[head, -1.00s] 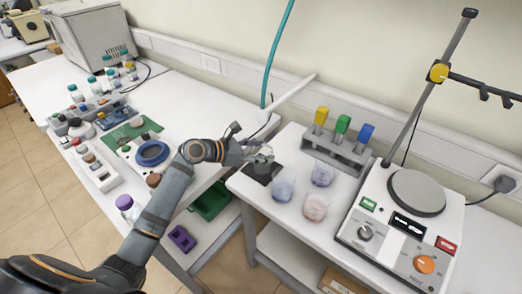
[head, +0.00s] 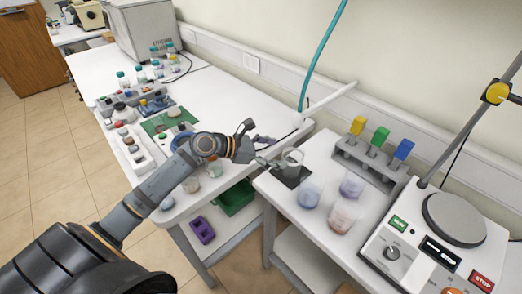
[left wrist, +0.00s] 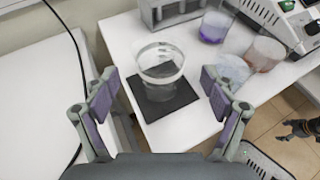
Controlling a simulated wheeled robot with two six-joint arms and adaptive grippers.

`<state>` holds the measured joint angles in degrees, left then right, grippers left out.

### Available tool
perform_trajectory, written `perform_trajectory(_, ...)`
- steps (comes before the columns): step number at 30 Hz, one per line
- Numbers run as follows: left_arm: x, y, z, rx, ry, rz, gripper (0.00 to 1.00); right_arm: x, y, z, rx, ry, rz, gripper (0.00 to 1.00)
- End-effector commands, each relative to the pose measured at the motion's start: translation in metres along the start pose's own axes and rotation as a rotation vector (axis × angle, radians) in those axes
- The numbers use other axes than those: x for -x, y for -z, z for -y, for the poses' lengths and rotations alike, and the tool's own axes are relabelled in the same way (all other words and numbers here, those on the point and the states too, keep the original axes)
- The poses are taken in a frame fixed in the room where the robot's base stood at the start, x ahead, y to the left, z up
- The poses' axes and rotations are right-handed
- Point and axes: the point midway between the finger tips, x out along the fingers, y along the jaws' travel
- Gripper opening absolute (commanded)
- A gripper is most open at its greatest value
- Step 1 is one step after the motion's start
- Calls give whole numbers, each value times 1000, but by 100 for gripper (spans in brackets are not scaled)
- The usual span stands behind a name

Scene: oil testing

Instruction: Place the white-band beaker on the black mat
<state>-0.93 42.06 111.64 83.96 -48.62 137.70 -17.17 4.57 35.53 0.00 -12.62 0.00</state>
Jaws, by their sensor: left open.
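The white-band beaker (head: 291,157) is a clear beaker with a whitish band round it. It stands upright on the black mat (head: 289,179) on the right-hand table. In the left wrist view the beaker (left wrist: 161,68) is on the mat (left wrist: 152,108), towards its far part. My left gripper (head: 269,152) is open, beside the beaker on its left. In the left wrist view its fingers (left wrist: 160,90) are wide apart, with the beaker ahead of and between them, apparently untouched. A dark part at the right edge of that view looks like my right gripper (left wrist: 300,128); its jaws are unclear.
Beakers with blue (head: 308,194), purple (head: 351,184) and reddish (head: 343,216) contents stand close right of the mat. Behind them is a grey rack (head: 368,161) with coloured-top pieces. A hotplate device (head: 440,240) is at right. A gap separates the two tables.

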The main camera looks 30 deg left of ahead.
Motion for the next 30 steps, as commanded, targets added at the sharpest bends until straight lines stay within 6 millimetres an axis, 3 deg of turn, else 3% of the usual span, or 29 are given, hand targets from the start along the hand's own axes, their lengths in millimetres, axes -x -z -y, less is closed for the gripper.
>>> perform_trajectory(6, 32, 1, 0, -3, 1, -10, 84, 5, 0, 1, -1, 2, 0, 85)
perform_trajectory(12, 53, -3, 2, -3, 9, -1, 84, 26, 2, 0, -1, 2, 1, 85)
perform_trajectory(30, 61, 0, 0, 1, 0, 1, 84, 31, 3, -3, 0, 0, 0, 85)
